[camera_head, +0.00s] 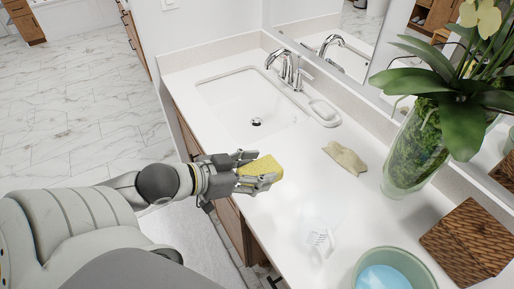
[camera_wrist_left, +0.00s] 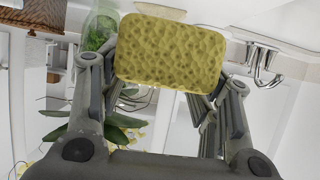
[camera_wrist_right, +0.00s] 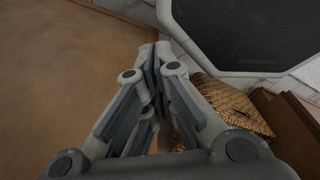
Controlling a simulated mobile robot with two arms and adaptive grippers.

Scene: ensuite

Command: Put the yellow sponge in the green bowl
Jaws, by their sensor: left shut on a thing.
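The yellow sponge (camera_head: 262,166) is held between the fingers of my left gripper (camera_head: 259,169), above the front edge of the white counter beside the sink. In the left wrist view the sponge (camera_wrist_left: 172,52) sits across the fingertips and hides part of them. The green bowl (camera_head: 361,268) stands on the counter at the lower right of the head view, cut off by the bottom edge, with a pale blue inside. The sponge is apart from the bowl, to its upper left. My right gripper (camera_wrist_right: 155,58) shows only in the right wrist view, its fingers together with nothing visible between them.
The sink (camera_head: 250,105) and chrome faucet (camera_head: 288,68) are at the back. A beige cloth (camera_head: 345,158), a glass vase (camera_head: 410,155) with a plant, a brown woven box (camera_head: 466,240) and a small clear item (camera_head: 320,238) stand around the counter. A woven basket (camera_wrist_right: 235,106) is near my right gripper.

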